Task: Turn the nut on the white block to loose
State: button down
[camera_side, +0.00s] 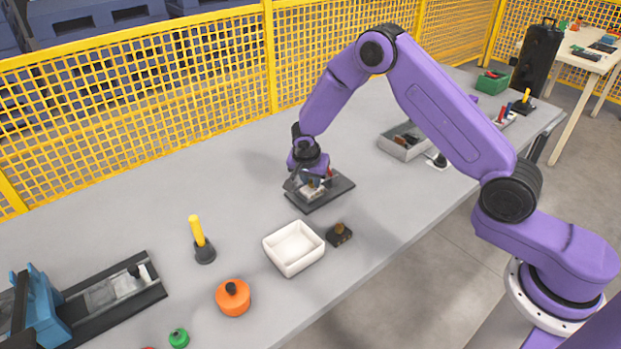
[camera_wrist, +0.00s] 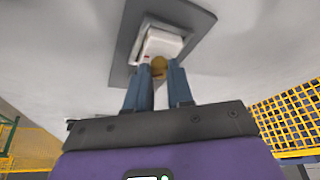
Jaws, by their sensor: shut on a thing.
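The white block (camera_wrist: 163,44) sits on a dark plate (camera_side: 325,197) on the table, under my gripper. The brass-coloured nut (camera_wrist: 158,68) is on the block and shows between my fingers in the wrist view. My gripper (camera_wrist: 158,72) has its two blue fingers closed around the nut. In the side view my gripper (camera_side: 311,182) points down at the block and hides part of it. A small red part (camera_side: 328,174) shows beside the fingers. The nut's turn position cannot be told.
A white square bowl (camera_side: 294,248) and a small dark block with a brass top (camera_side: 339,235) stand in front of the plate. A grey bin (camera_side: 402,148) stands to the right. A yellow-handled tool (camera_side: 199,240) and an orange round part (camera_side: 233,297) are at the left. Yellow mesh fencing (camera_side: 130,90) runs behind.

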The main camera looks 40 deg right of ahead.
jog(key=n, duration=0.2)
jog(key=n+t+y, duration=0.1)
jog(key=n, duration=0.2)
jog(key=shift+s+d+y, duration=0.1)
jog(key=shift+d+y, duration=0.1)
jog(key=shift+y, duration=0.1)
jog(key=shift+n, duration=0.3)
jog(key=c, duration=1)
grip_release()
jog(key=v, duration=1.7)
jog(key=shift+s+r, duration=0.15)
jog(key=shift+s, duration=0.15)
